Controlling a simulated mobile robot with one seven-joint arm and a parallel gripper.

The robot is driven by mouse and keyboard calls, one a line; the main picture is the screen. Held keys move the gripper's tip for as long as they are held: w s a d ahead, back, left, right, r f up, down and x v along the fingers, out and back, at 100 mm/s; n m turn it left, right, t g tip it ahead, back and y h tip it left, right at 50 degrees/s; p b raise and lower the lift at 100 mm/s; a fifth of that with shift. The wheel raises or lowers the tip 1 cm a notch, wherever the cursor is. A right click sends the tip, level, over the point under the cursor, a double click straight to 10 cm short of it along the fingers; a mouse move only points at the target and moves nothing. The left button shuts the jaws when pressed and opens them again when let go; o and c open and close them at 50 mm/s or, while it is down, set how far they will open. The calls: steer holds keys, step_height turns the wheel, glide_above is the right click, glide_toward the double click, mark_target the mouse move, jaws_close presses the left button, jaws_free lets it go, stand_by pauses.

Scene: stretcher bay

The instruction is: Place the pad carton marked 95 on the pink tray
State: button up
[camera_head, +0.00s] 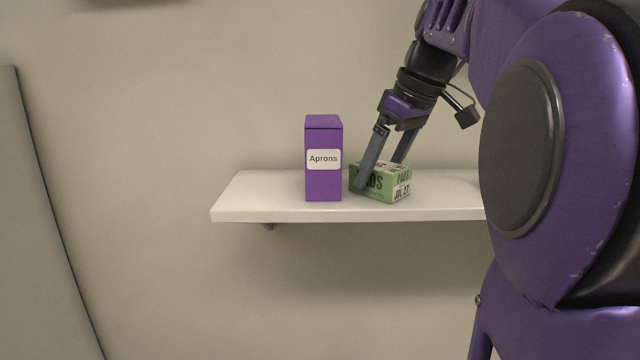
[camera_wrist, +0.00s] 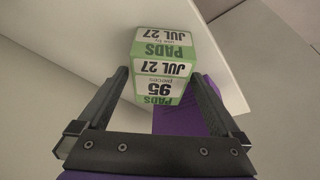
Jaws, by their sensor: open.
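The green pad carton (camera_head: 401,190) stands on the white wall shelf, just right of the purple Aprons box. In the wrist view the carton (camera_wrist: 162,68) shows its labels upside down, reading PADS, JUL 27 and 95 pieces. My gripper (camera_head: 382,176) reaches down at a slant over the carton, one finger in front of it and the other behind. In the wrist view my gripper (camera_wrist: 163,82) is open, with its fingers on either side of the carton's near end and gaps showing. The pink tray is not in view.
The purple Aprons box (camera_head: 323,180) stands upright close to the carton's left and partly shows in the wrist view (camera_wrist: 180,122). The white shelf (camera_head: 260,205) is bare at its left end. My arm hides the shelf's right end.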

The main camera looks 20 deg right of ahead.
steer(key=shift+w+f, duration=0.1)
steer(key=shift+f, duration=0.15)
steer(key=shift+r, duration=0.1)
jaws_close()
stand_by(0.3)
